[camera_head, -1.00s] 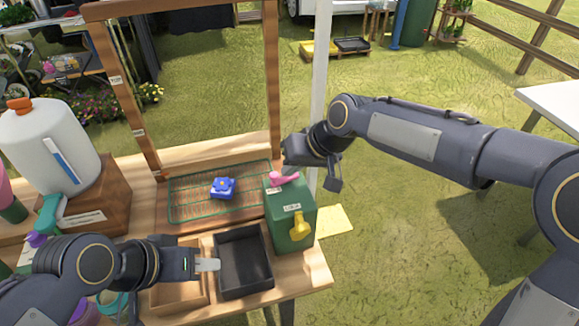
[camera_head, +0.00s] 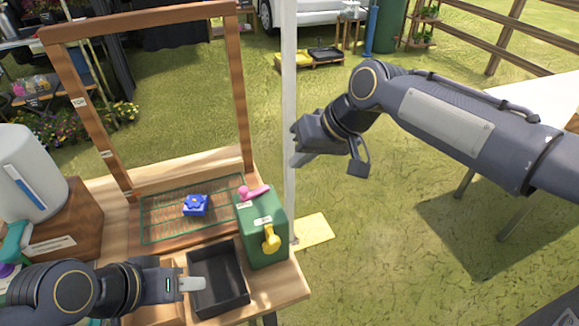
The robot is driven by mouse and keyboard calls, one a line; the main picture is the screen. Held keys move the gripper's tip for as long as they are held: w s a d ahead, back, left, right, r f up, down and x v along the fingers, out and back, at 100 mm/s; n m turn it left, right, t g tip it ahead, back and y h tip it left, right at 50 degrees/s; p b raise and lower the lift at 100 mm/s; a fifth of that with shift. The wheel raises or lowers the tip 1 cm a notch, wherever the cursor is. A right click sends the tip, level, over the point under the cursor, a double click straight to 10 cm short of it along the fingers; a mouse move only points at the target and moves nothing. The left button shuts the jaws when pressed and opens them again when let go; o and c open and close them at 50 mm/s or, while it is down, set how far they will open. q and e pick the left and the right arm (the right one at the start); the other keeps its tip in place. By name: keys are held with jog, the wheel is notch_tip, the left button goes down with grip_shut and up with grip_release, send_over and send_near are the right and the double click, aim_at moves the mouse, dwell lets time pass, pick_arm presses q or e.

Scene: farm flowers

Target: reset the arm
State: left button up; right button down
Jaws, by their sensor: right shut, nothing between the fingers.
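My right arm comes in from the right. Its gripper (camera_head: 300,158) is shut and empty, in the air above and to the right of the green box (camera_head: 263,236), apart from it. My left gripper (camera_head: 192,284) is low over the left part of the black tray (camera_head: 233,304) at the bench's front. Its pale fingertips show as one block, so I cannot tell whether it is open or shut. No object shows in it.
The green box has a pink lever (camera_head: 256,192) and a yellow spout (camera_head: 271,240). A blue block (camera_head: 196,205) sits on a wire rack (camera_head: 152,229) behind the tray. A white post (camera_head: 289,100) rises near my right gripper. Open grass lies to the right.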

jog(key=shift+s+r, duration=0.15)
jog(key=shift+r, duration=0.25)
jog(key=s+d+f+m+t+h, duration=0.1)
jog(key=s+d+m, duration=0.1)
jog(key=s+d, duration=0.45)
jog(key=s+d+f+m+t, duration=0.1)
jog(key=s+d, duration=0.2)
jog(key=d, duration=0.6)
jog(key=s+d+f+m, duration=0.2)
jog(key=s+d+f, duration=0.1)
jog(key=s, duration=0.3)
jog(key=s+d+f+m+t+h, duration=0.1)
jog(key=s+d+f, duration=0.2)
jog(key=s+f, duration=0.3)
jog(key=shift+s+d+m+h, duration=0.15)
jog(key=shift+d+m+h, duration=0.15)
jog(key=shift+d+m, duration=0.1)
